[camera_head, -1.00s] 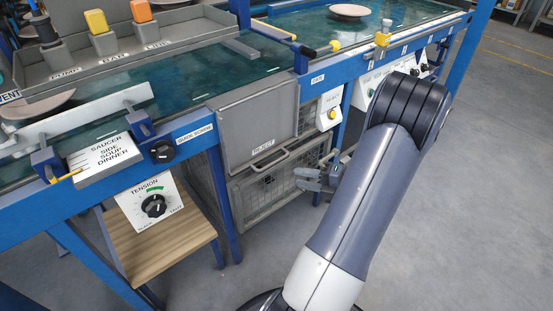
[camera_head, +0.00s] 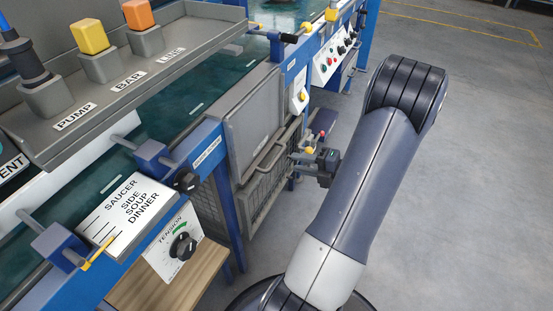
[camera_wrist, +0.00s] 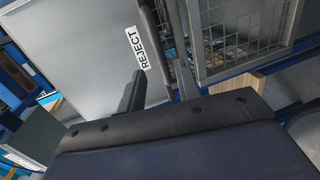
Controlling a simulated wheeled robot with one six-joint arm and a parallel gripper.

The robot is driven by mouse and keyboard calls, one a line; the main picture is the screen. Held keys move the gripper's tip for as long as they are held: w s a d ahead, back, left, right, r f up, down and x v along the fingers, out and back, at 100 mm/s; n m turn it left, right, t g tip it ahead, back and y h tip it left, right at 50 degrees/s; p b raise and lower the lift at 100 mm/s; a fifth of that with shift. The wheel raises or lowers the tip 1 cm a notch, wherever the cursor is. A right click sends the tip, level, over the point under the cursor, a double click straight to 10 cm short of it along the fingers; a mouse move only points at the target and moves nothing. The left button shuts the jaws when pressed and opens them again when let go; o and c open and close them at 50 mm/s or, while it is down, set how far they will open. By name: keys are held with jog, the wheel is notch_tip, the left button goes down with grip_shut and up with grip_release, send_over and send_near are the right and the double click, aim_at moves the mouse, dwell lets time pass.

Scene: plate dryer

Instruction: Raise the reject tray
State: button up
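The reject tray (camera_head: 255,120) is a grey panel hanging at the side of the blue line frame. Its REJECT label shows sideways in the wrist view (camera_wrist: 137,47). A dark bar handle (camera_head: 271,152) runs along its lower edge. My gripper (camera_head: 300,158) is just right of the handle, with its fingers pointing left towards it. In the wrist view the two fingers (camera_wrist: 159,70) stand apart, and the handle bar (camera_wrist: 154,40) runs between them or just beyond. I cannot tell whether either finger touches it.
A wire-mesh crate (camera_head: 265,195) stands below the panel, close to my fingers. The tension dial box (camera_head: 176,243) and a wooden shelf (camera_head: 165,285) are at the lower left. A white box with a yellow button (camera_head: 299,98) is just above right. Clear grey floor (camera_head: 475,170) lies to the right.

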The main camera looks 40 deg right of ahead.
aim_at(276, 157)
jog(key=b+x, duration=0.1)
jog(key=x, duration=0.7)
jog(key=shift+w+a, duration=0.1)
jog(key=shift+w, duration=0.05)
jog(key=shift+c, duration=0.2)
jog(key=c, duration=0.6)
jog(key=shift+f, duration=0.1)
grip_shut()
